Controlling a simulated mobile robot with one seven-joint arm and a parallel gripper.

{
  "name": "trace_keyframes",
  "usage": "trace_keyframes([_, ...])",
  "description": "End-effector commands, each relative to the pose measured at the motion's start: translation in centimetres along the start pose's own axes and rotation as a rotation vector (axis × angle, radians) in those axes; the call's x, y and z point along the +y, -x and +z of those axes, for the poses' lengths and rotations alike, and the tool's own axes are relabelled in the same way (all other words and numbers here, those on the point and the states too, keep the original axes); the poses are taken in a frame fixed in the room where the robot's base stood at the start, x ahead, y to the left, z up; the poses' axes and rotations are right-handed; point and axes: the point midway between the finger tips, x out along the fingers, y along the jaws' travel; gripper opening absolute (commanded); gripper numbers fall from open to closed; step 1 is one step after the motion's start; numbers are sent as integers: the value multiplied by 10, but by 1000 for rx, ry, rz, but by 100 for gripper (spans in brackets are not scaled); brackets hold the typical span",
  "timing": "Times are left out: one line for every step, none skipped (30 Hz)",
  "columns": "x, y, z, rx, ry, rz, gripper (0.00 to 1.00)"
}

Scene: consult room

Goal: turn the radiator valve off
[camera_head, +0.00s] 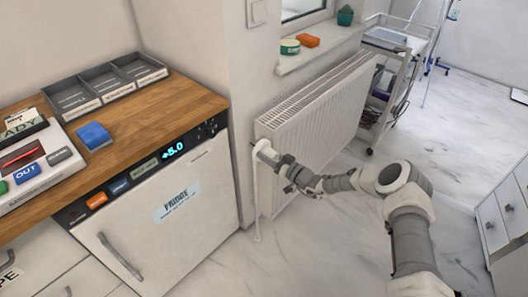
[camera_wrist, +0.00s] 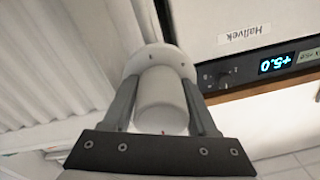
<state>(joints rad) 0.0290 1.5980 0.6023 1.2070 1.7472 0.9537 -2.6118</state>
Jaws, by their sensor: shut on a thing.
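The radiator valve (camera_head: 264,149) is a white knob at the near end of the white radiator (camera_head: 318,110), beside the fridge. In the wrist view the valve (camera_wrist: 160,102) is a white cylinder with a wider round collar behind it. My gripper (camera_head: 283,166) reaches it from the right in the head view. In the wrist view my gripper's (camera_wrist: 160,94) two grey fingers lie along opposite sides of the knob and are shut on it. Small marks show on the collar, too small to read. The fingers hide the knob's sides.
A white fridge (camera_head: 165,215) with a lit display stands left of the valve, under a wooden counter (camera_head: 185,99). A thin white pipe runs down from the valve to the floor. A wheeled trolley (camera_head: 400,55) stands beyond the radiator. Marble floor (camera_head: 330,235) is clear in front.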

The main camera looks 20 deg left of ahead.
Motion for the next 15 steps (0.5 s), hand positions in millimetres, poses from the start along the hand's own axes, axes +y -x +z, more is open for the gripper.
trace_keyframes([0,1,1,-2,28,-1,3])
trace_keyframes([0,1,1,-3,46,-2,3])
trace_keyframes([0,1,1,-4,67,-2,3])
trace_keyframes([0,1,1,-4,83,-3,3])
trace_keyframes([0,1,1,-5,95,-3,3])
trace_keyframes([0,1,1,-5,113,-4,3])
trace_keyframes([0,1,1,-6,123,-5,3])
trace_keyframes([0,1,1,-6,133,-5,3])
trace_keyframes([0,1,1,-7,145,-5,3])
trace_keyframes([0,1,1,-7,153,-6,3])
trace_keyframes([0,1,1,-7,159,-6,3])
trace_keyframes([0,1,2,-8,166,-6,3])
trace_keyframes([0,1,2,-8,171,-6,3])
trace_keyframes([0,1,2,-8,175,-6,3])
trace_keyframes([0,1,2,-8,179,-7,3])
